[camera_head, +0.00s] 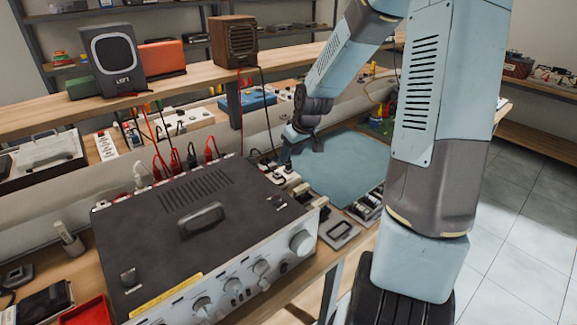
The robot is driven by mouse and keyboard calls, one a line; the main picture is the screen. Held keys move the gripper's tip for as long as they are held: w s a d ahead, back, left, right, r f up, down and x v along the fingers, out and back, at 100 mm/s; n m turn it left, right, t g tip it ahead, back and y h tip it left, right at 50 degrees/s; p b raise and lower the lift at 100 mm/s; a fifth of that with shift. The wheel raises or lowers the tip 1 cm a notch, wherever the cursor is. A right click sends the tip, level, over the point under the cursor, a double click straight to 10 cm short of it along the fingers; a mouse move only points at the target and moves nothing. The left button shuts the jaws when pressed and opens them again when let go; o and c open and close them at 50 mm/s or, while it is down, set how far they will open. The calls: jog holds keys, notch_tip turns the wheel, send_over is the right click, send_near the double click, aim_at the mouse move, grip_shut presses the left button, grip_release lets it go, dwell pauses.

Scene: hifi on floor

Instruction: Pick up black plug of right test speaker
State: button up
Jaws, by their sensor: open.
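The brown wooden speaker (233,40) stands on the raised shelf, right of a grey speaker (112,58) marked "LEFT". A red and a black cable hang from the wooden speaker toward the back of the amplifier (200,215). Several plugs stand along the amplifier's back edge, including a red plug (210,150) and a black plug (192,160). I cannot tell which black plug belongs to the wooden speaker.
A blue mat (345,168) lies on the bench right of my gripper. A white power strip (107,146) and a blue case (250,100) sit under the raised shelf (180,78). My arm hides part of the right side. Grey tiled floor lies beyond.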

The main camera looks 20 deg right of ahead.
aim_at(289, 160)
jog(key=shift+x, duration=2.8)
jog(key=shift+w, duration=0.1)
jog(key=shift+c, duration=0.5)
grip_shut()
